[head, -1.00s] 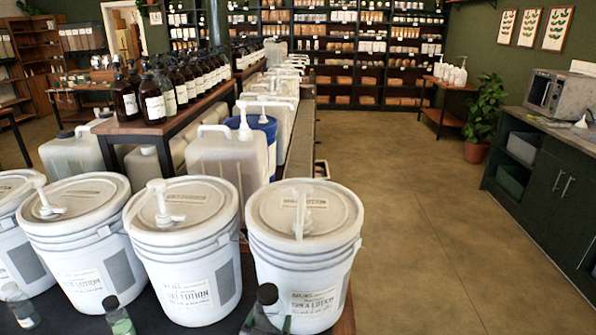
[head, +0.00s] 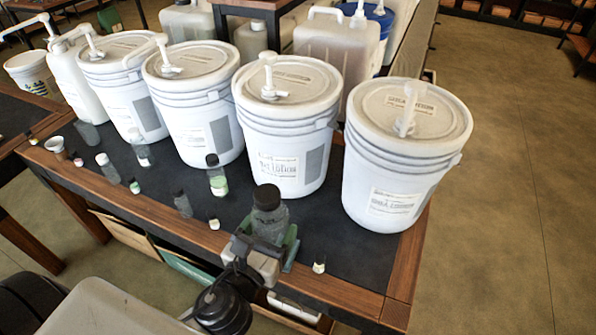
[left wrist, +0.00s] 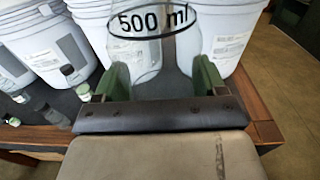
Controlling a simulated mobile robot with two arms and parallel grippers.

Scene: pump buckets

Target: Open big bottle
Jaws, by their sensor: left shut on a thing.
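The big bottle (head: 270,219) is clear with a black cap and stands upright on the dark table mat near the front edge. My left gripper (head: 266,250) is around its body, with green fingers on both sides, shut on it. In the left wrist view the bottle (left wrist: 165,40) shows a "500 ml" mark between the green fingers of my left gripper (left wrist: 163,82). The cap looks seated on the bottle in the head view. It is out of sight in the left wrist view. My right gripper is not in view.
Several white pump buckets (head: 290,135) stand in a row behind the bottle. Smaller bottles (head: 217,175) and tiny vials (head: 319,264) stand on the mat. The table's wooden edge (head: 180,228) runs along the front. Open floor (head: 510,200) lies to the right.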

